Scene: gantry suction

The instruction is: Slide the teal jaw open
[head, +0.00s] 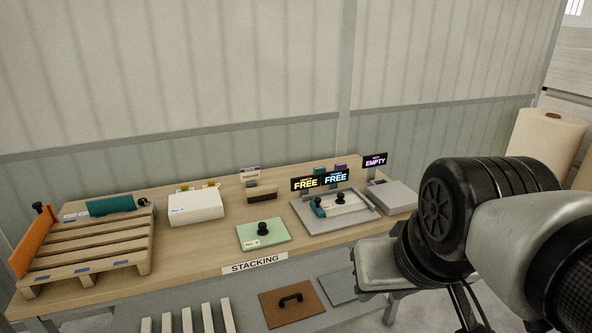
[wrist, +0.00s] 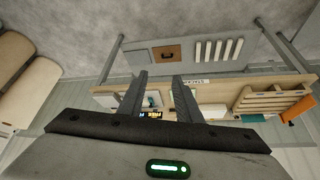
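The teal jaw (head: 319,208) is a small teal block with a black knob, at the left end of a grey fixture tray (head: 366,222) on the workbench in the head view. A pale block (head: 346,203) with dark knobs lies just right of it; I cannot tell whether they touch. My gripper (wrist: 160,78) shows in the wrist view with its two dark fingers apart and nothing between them. It is in the air, away from the bench. My arm fills the right of the head view, and my fingers cannot be made out there.
Lit signs (head: 320,181) reading FREE stand behind the fixture, and an EMPTY sign (head: 376,161) stands right of them over a grey plate (head: 393,197). A green plate (head: 263,234) with a knob lies left. A wooden pallet (head: 95,248) and a white stack (head: 196,208) are farther left.

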